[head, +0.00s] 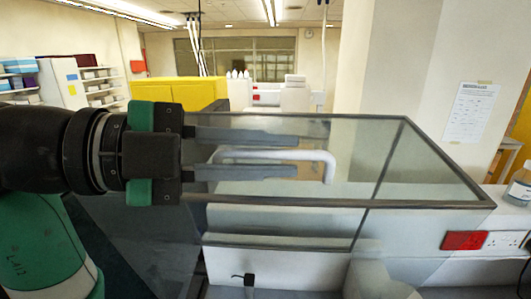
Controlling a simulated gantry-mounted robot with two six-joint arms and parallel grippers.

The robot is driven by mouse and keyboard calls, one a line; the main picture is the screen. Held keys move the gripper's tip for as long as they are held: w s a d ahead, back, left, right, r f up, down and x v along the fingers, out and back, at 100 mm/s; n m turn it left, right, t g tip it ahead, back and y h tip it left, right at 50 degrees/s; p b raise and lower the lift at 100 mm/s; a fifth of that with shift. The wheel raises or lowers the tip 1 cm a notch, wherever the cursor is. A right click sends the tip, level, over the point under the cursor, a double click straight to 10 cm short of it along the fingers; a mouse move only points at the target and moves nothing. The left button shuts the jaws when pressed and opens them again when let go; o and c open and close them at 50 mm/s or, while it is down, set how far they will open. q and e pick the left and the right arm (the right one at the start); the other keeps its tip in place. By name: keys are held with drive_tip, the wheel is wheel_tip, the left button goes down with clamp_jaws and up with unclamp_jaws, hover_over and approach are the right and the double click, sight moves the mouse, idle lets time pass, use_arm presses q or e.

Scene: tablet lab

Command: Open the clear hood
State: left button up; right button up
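The clear hood (365,192) is a glass-like panel in a dark frame, and it fills the middle of the head view. A pale bar handle (318,155) runs across it and bends down at its right end. My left gripper (297,154) reaches in from the left with its two grey fingers apart. In the picture, the handle lies between the fingers, with a gap above and below. I cannot tell whether the fingers are level with it in depth. The handle's left end is partly behind the gripper. My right gripper is not in view.
A white bench or wall section with a red socket plate (465,240) and white sockets (504,241) is at the right. A lidded jar (519,187) stands at the right edge. A small black fitting (243,279) shows below the hood. Yellow cabinets (180,92) stand behind.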

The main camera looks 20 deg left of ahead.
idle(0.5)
use_arm(q)
drive_tip(key=shift+s+a, duration=0.1)
drive_tip(key=shift+a, duration=0.15)
drive_tip(key=b+v, duration=0.2)
drive_tip(key=v, duration=0.9)
